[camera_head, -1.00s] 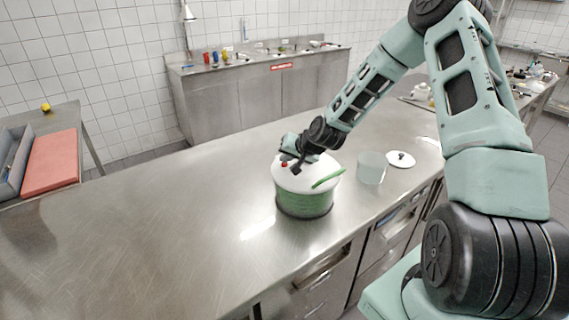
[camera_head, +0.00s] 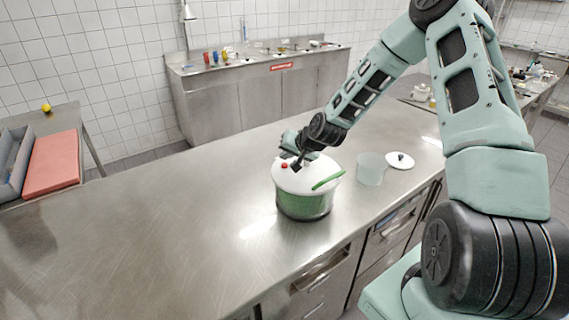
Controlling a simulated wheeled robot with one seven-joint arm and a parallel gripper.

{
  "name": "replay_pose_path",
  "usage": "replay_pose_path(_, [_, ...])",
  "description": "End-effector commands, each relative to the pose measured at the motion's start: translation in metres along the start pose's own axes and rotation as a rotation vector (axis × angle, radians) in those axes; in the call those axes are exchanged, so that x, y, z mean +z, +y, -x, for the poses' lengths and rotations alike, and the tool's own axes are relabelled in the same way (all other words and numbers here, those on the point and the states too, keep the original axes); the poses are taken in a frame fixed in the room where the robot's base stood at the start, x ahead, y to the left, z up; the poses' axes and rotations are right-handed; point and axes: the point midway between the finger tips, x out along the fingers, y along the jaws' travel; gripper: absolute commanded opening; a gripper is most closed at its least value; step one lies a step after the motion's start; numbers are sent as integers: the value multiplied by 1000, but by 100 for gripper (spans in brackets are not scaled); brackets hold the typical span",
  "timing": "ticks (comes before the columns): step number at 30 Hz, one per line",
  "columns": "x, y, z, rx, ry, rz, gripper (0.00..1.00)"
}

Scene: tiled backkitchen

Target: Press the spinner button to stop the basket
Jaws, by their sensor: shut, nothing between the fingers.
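The salad spinner (camera_head: 304,206) stands upright on the steel counter, with a green basket behind its clear wall and a white lid (camera_head: 289,183). A green handle (camera_head: 328,180) lies across the right side of the lid. A small red button (camera_head: 284,165) sits at the lid's back left. My gripper (camera_head: 297,167) is shut and empty, pointing down at the lid just right of the red button. I cannot tell whether the fingertips touch the lid.
A clear container (camera_head: 371,169) and a white lid with a dark knob (camera_head: 400,160) stand right of the spinner. The steel counter (camera_head: 150,230) is bare to the left. A red board (camera_head: 52,163) lies on a side table at far left.

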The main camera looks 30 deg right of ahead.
Motion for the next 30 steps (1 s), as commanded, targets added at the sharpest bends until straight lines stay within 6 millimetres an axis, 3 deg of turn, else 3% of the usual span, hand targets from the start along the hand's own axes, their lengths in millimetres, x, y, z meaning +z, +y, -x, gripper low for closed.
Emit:
replay_pose_path(8, [-3, -3, 4, 0, 1, 1, 0])
replay_pose_path(22, [-25, -25, 34, 0, 1, 1, 0])
replay_pose_path(30, [-25, -25, 35, 0, 0, 0, 0])
